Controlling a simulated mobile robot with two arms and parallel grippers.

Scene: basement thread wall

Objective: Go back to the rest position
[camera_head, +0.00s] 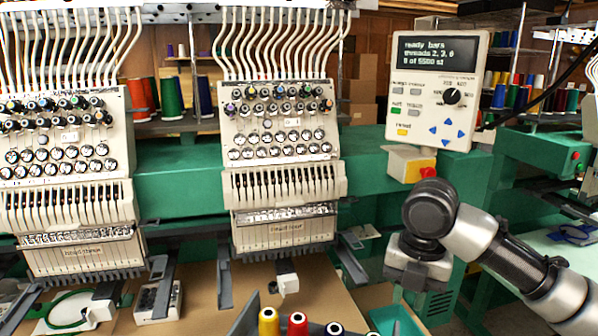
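My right arm (520,265) comes in from the right edge. Its wrist is a dark round joint above a grey block, and my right gripper (418,272) points down in front of the green machine beam. The fingers are not clearly seen, so I cannot tell whether they are open or shut. I see nothing held in it. My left gripper and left arm are out of view. The control panel (437,90) stands above and behind the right wrist. Its screen reads "ready bars, threads 2, 3, 6, 0 of 5500 st".
Two embroidery heads (280,150) (65,165) stand at centre and left on a green beam (185,180). A yellow-and-white box with a red button (410,163) hangs below the panel. Thread cones, yellow (268,322) and red (298,324), stand at the bottom edge, beside a teal bin (396,320).

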